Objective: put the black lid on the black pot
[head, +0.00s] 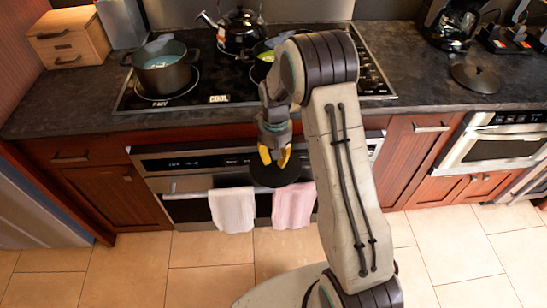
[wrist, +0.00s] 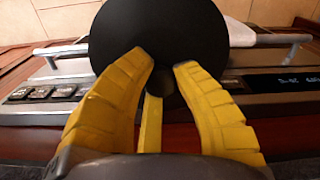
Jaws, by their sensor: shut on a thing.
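A round black lid (head: 276,176) hangs in my gripper (head: 274,158) in front of the oven door, below the counter's front edge. In the wrist view the yellow fingers (wrist: 164,68) close around the knob of the lid (wrist: 160,28). A dark pot (head: 163,70) with a pale blue inside stands uncovered at the stove's left front. Another dark pot (head: 259,72) with something yellow-green in it stands further right, partly hidden by my arm. A second dark lid (head: 475,77) lies on the counter at the right.
A kettle (head: 240,30) stands at the back of the stove (head: 212,92). A wooden box (head: 70,38) is at the left, a coffee maker (head: 455,22) at the right. The oven handle (head: 185,193) holds a white towel (head: 232,209) and a pink towel (head: 294,205), close to the held lid.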

